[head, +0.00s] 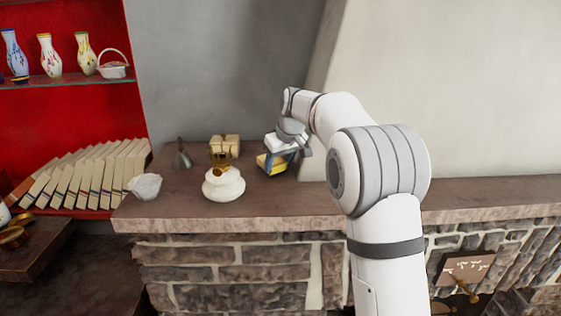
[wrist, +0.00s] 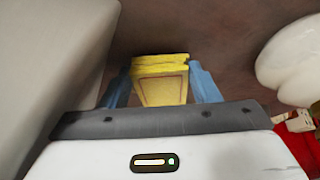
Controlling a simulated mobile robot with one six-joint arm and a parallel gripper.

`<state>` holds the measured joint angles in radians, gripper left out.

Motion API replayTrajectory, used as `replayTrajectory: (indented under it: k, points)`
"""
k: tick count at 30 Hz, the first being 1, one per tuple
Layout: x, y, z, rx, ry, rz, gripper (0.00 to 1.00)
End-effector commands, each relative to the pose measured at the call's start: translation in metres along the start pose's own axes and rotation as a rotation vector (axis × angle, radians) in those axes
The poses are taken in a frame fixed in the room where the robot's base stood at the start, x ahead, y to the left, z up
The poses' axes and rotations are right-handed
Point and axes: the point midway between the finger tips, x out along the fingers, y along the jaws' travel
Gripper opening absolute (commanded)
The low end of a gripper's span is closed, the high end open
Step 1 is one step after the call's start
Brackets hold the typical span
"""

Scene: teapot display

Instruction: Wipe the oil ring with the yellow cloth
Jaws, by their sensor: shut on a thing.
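In the wrist view the cloth (wrist: 161,85) sits between the two blue fingers of my gripper (wrist: 161,76). The cloth is at or just above the dark top; I cannot tell whether it touches. I cannot make out the oil ring in either view.
A white round pot (head: 223,186) stands left of the cloth. A pale sloping wall (head: 440,100) rises on the right. Some bare top lies in front.

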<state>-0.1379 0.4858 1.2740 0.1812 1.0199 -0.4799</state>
Motion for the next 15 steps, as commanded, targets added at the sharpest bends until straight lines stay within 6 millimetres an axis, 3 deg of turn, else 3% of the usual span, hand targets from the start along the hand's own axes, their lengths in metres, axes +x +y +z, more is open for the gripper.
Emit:
replayTrajectory:
  k: [7,15]
  points:
    - [0.006,0.010,-0.003,0.005,-0.008,0.005,0.30]
    - [0.009,0.022,-0.022,0.006,-0.009,0.005,0.30]
